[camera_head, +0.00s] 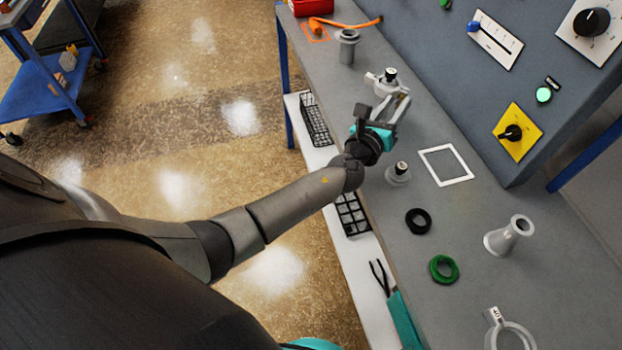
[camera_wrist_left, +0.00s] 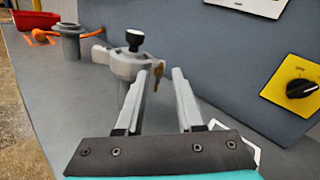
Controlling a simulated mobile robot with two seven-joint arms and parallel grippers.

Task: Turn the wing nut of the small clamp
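The small clamp (camera_head: 376,82) is a light grey piece with a black-topped nut (camera_head: 390,74), standing toward the back of the grey bench. In the left wrist view the clamp (camera_wrist_left: 122,65) sits on a grey post just ahead of the fingers, its black nut (camera_wrist_left: 134,39) on top. A brass-coloured piece (camera_wrist_left: 155,80) hangs at its right side. My left gripper (camera_head: 398,97) is open and empty, its two fingers pointing toward the clamp; the fingers also show in the left wrist view (camera_wrist_left: 161,73). Whether a finger touches the clamp cannot be told. My right gripper is not in view.
Nearer are a black-topped fitting (camera_head: 398,173), black ring (camera_head: 418,221), green ring (camera_head: 444,268), flared tube (camera_head: 510,235) and larger clamp (camera_head: 512,336). A control panel (camera_head: 440,60) rises on the right.

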